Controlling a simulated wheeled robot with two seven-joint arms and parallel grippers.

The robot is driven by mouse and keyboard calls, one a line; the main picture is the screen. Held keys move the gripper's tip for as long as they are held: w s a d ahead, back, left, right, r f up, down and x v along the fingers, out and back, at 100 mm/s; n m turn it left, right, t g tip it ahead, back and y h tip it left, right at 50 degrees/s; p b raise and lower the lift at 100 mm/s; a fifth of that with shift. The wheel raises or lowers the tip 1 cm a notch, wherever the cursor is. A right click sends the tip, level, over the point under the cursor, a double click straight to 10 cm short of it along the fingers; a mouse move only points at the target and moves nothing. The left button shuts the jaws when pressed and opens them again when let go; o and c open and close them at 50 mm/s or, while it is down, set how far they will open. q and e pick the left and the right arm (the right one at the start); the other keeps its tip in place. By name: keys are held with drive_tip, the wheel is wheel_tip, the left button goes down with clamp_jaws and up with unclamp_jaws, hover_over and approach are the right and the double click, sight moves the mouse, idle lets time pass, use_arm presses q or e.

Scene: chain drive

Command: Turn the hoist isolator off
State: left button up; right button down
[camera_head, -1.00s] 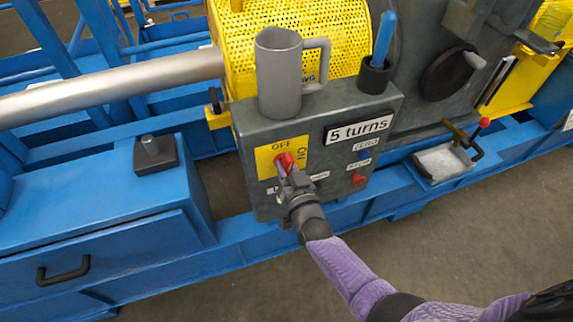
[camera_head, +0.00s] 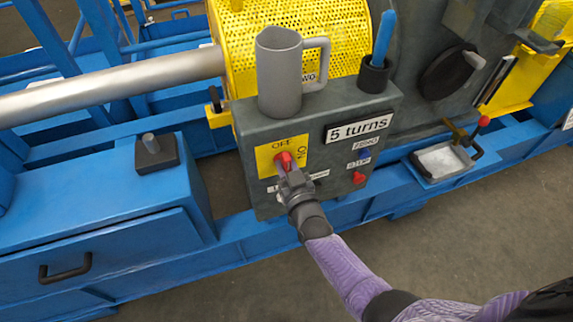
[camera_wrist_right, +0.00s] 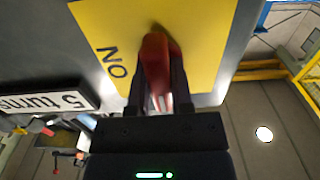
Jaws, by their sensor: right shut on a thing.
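The isolator is a red rotary handle (camera_head: 285,159) on a yellow plate (camera_head: 265,160) marked OFF at the top and ON at the right, on the front of a grey control box (camera_head: 245,119). My right gripper (camera_head: 288,170) is shut on the red handle. In the right wrist view the handle (camera_wrist_right: 156,62) sits between the two fingers (camera_wrist_right: 160,90), with the ON lettering to its left on the yellow plate (camera_wrist_right: 215,40). The handle's exact pointing is partly hidden by the gripper. My left gripper is not in view.
A grey jug (camera_head: 280,75) and a dark cup (camera_head: 374,75) holding a blue-handled tool stand on the box. A "5 turns" sign (camera_head: 359,128) and a red button (camera_head: 359,178) are on its front. A yellow perforated guard (camera_head: 345,30) is behind. The floor in front is clear.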

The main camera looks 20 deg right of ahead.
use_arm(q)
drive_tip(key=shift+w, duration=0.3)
use_arm(e)
drive_tip(key=c, duration=0.5)
unclamp_jaws()
drive_tip(key=shift+s, duration=0.1)
drive_tip(key=shift+s+p, duration=0.35)
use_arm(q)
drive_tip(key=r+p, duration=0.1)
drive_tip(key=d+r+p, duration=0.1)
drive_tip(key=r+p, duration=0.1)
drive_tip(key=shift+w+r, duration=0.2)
use_arm(e)
drive_tip(key=s, duration=0.9)
drive_tip(key=shift+d, duration=0.2)
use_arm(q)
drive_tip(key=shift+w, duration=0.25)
use_arm(e)
drive_tip(key=shift+s+f, duration=0.1)
